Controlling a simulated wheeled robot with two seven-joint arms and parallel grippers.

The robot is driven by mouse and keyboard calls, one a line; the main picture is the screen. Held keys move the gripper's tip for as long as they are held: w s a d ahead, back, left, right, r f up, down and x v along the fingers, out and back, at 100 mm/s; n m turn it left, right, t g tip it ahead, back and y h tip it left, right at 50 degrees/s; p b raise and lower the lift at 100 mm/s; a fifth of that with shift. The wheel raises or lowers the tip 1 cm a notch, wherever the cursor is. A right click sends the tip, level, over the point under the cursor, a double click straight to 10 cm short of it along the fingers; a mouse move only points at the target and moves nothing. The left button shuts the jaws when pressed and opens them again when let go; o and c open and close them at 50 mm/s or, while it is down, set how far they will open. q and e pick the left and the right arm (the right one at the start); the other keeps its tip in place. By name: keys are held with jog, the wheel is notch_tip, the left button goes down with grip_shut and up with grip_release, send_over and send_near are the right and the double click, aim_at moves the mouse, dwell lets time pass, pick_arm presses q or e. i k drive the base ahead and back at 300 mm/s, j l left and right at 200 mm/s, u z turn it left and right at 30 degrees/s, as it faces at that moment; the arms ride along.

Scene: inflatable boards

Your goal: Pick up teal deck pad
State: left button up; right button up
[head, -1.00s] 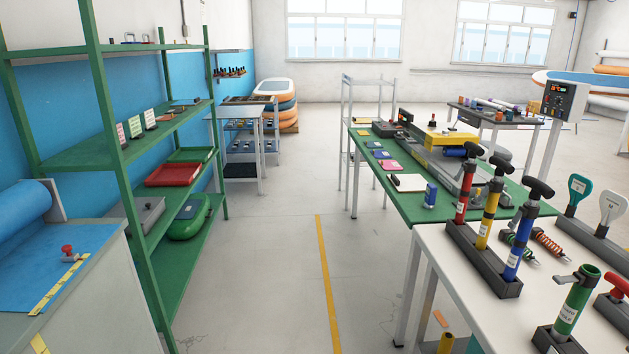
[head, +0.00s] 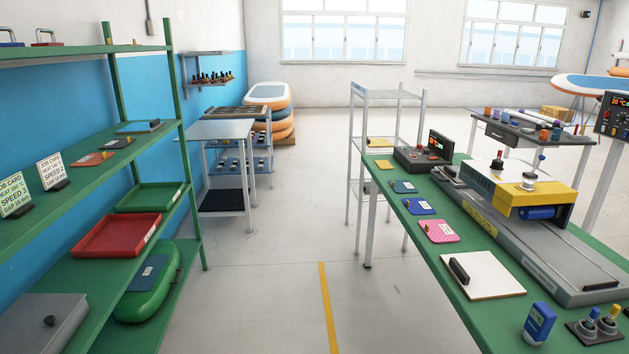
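A small teal deck pad (head: 403,187) lies flat near the left edge of the green worktable, with a small upright knob on it. It is in a row with a yellow pad (head: 385,165) behind it and a blue pad (head: 419,206) and a pink pad (head: 438,231) in front of it. Neither of my grippers shows in the head view.
The green worktable (head: 452,278) stands at right, bearing a grey machine with a yellow head (head: 535,195), a control box (head: 423,154) and a white board (head: 478,274). Green shelving (head: 60,212) stands at left. The floor aisle (head: 285,230) between them is clear.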

aim_at(400, 186)
jog(key=i+j+z, duration=0.1)
jog(key=i, duration=2.05)
jog(key=i+j+z, duration=0.1)
jog(key=i+z, duration=0.35)
jog(key=i+j+z, duration=0.3)
jog(key=i+z, duration=0.15)
jog(key=i, duration=0.2)
